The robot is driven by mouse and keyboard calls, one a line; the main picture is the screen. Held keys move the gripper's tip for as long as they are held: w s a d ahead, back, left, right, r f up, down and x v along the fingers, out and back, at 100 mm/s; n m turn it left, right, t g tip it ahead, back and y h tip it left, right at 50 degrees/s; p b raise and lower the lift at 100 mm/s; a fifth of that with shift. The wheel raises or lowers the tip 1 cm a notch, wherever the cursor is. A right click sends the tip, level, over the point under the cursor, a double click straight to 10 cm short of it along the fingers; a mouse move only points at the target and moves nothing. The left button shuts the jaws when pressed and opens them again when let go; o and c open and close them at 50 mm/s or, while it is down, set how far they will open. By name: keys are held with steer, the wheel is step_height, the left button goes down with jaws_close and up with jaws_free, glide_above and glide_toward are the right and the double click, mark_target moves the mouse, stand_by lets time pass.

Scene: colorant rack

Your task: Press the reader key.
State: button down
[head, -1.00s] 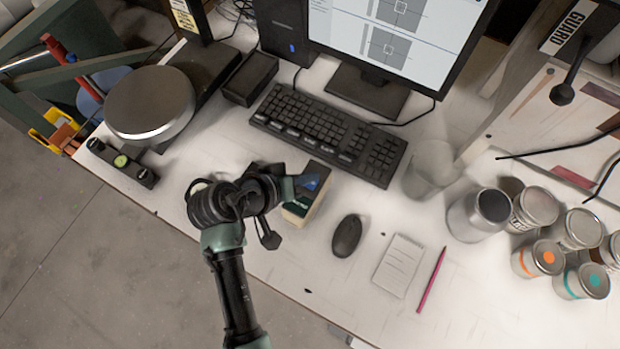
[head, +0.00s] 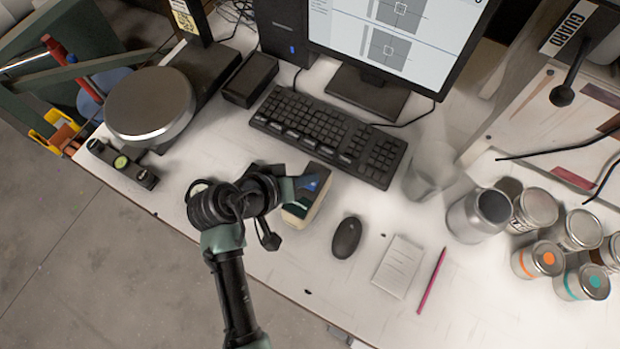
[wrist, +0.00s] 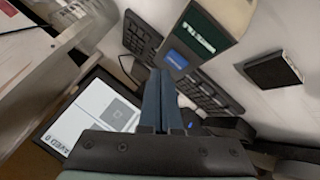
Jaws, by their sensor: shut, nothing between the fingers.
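The reader (head: 298,213) is a small block with a pale body and a dark green label. It lies on the white bench, left of the mouse. In the wrist view the reader (wrist: 208,32) shows its green face and a blue key (wrist: 177,60). My gripper (head: 314,182) is over the reader in the head view, partly covering it. In the wrist view my gripper (wrist: 162,74) has its two blue fingers together and empty, with the tips just beside the blue key in the picture. I cannot tell whether they touch it.
The keyboard (head: 328,134) lies just behind the reader, and the mouse (head: 346,237) to its right. A notepad (head: 398,267) and pink pencil (head: 432,281) lie farther right, near several cans (head: 537,258). A round scale (head: 150,105) stands at left.

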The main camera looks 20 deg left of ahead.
mark_target(307, 187)
steer(key=shift+f, duration=0.15)
stand_by(0.6)
steer(key=shift+f, duration=0.3)
steer(key=shift+f+b, duration=0.35)
steer(key=shift+b, duration=0.1)
stand_by(0.7)
steer(key=shift+r, duration=0.1)
steer(key=shift+r+p, duration=0.65)
steer(key=shift+p, duration=0.15)
step_height(307, 187, up, 5)
steer(key=p, duration=0.4)
steer(key=shift+p, duration=0.4)
stand_by(0.3)
